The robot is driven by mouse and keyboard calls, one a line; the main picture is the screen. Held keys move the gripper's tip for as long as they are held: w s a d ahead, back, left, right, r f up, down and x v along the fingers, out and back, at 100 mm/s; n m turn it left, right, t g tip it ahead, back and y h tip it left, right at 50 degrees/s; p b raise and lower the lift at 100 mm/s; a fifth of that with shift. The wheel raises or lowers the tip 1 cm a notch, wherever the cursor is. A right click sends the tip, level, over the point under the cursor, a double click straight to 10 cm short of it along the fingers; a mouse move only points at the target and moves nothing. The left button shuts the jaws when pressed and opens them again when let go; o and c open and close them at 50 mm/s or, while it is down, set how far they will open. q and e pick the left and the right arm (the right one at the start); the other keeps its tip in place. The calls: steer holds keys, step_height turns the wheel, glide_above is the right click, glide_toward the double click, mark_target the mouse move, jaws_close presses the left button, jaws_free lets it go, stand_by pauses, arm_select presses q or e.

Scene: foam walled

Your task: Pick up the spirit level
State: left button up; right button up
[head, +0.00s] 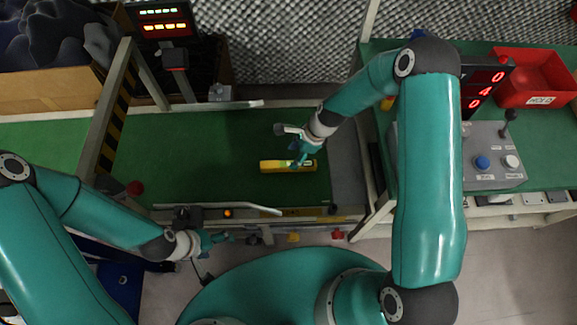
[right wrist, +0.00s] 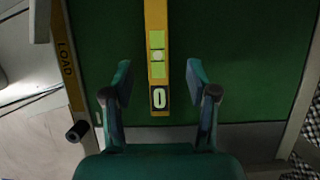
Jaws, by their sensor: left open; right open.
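A yellow spirit level (head: 275,167) lies on the green conveyor belt (head: 200,135), near the belt's right end. In the right wrist view the spirit level (right wrist: 157,60) shows its green vial windows and a dark end mark, and its far end runs out of the picture. My right gripper (head: 296,163) is over the right part of the level. In the right wrist view the right gripper (right wrist: 158,80) is open, with one finger on each side of the level and a gap to both. My left gripper (head: 222,238) is open and empty, in front of the belt's near rail.
A red bin (head: 535,78) and a control box (head: 492,158) with buttons and a lever stand on the bench at the right. Metal guide rails (head: 220,208) edge the belt. A striped gate post (head: 112,120) crosses it at the left. The belt left of the level is clear.

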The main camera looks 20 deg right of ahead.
mark_target(289, 163)
steer(key=shift+b+x, duration=0.45)
steer(key=shift+x, duration=2.75)
steer(key=shift+s+d+f, duration=0.1)
steer(key=shift+s+d, duration=0.1)
jaws_close()
